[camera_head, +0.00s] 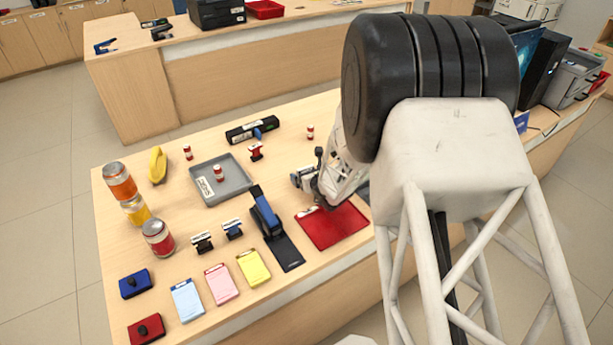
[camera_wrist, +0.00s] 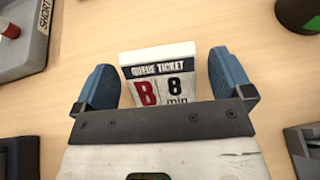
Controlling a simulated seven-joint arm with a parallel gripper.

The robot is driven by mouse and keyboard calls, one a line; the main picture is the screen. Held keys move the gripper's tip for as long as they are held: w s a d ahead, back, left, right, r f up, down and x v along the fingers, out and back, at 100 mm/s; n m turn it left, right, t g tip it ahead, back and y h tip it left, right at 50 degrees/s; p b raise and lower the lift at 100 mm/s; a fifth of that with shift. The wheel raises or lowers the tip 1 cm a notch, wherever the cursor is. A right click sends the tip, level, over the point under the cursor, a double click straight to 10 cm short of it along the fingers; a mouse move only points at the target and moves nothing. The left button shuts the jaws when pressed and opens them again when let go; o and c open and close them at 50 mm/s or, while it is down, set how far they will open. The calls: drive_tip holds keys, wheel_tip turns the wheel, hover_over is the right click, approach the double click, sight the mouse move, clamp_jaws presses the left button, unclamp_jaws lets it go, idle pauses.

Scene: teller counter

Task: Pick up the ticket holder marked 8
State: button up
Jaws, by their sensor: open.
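The ticket holder marked 8 (camera_wrist: 160,72) is a white sign reading "QUEUE TICKET", with a red B and "8 min". In the wrist view it stands between the two blue fingers of my gripper (camera_wrist: 160,75). The gripper is open, with a narrow gap showing at the sign's right side. The lower part of the sign is hidden behind the gripper's dark front plate.
A grey tray (camera_head: 236,187) lies to the left. A blue-black stapler (camera_head: 266,212) and a red clipboard (camera_head: 333,228) are close by.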

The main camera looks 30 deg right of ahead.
sight(308, 166)
idle(0.3)
drive_tip(key=c, duration=1)
drive_tip(key=shift+r, duration=0.2)
drive_tip(key=shift+r, duration=0.55)
wheel_tip(308, 166, up, 2)
drive_tip(key=s+a, duration=0.2)
drive_tip(key=s, duration=0.3)
drive_tip(key=s+a+r, duration=0.1)
drive_tip(key=s+a, duration=0.1)
drive_tip(key=s, duration=0.3)
drive_tip(key=s+a, duration=0.2)
drive_tip(key=s, duration=0.3)
drive_tip(key=shift+r, duration=0.3)
